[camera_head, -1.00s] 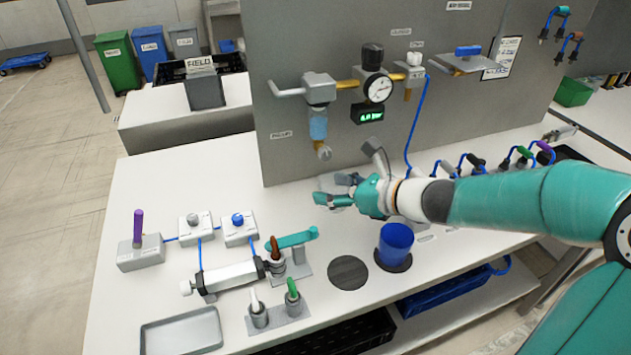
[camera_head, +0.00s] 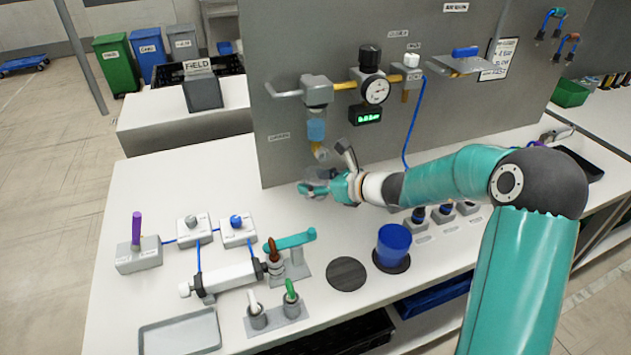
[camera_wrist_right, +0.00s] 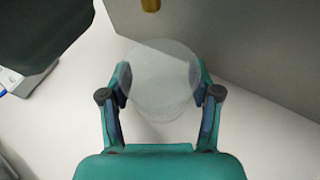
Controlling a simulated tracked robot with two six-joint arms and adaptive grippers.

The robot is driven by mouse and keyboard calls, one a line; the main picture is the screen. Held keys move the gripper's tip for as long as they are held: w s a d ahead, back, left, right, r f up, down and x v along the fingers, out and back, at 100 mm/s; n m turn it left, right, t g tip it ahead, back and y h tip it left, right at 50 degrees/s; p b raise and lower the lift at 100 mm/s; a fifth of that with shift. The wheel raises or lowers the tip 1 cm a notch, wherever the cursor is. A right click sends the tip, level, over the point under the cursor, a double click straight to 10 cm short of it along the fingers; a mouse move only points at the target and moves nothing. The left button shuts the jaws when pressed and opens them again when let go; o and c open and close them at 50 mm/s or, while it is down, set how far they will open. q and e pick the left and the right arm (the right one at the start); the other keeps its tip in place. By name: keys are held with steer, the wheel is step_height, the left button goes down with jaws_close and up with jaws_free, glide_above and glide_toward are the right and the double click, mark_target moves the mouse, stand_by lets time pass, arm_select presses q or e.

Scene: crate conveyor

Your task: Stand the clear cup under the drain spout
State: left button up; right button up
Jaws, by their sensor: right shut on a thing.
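The clear cup (camera_wrist_right: 160,85) is between the fingers of my right gripper (camera_wrist_right: 160,95) in the right wrist view, and the gripper is shut on it. In the head view my right gripper (camera_head: 315,188) is low in front of the grey panel, and the cup is hard to make out there. The brass drain spout (camera_head: 319,150) hangs below the filter bowl on the panel. A brass tip (camera_wrist_right: 150,5) also shows at the top of the right wrist view, beyond the cup. My left gripper is not in view.
A blue cup (camera_head: 393,240) stands on a dark round pad, with an empty dark pad (camera_head: 347,273) beside it. A teal-handled fixture (camera_head: 290,240) and a white cylinder (camera_head: 230,278) lie left of my arm. The grey panel (camera_head: 270,90) rises close behind the gripper.

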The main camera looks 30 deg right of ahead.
steer(key=shift+f, duration=0.1)
steer(key=o, duration=1.1)
steer(key=shift+c, duration=0.2)
steer(key=v, duration=1.2)
steer(key=shift+a, duration=0.1)
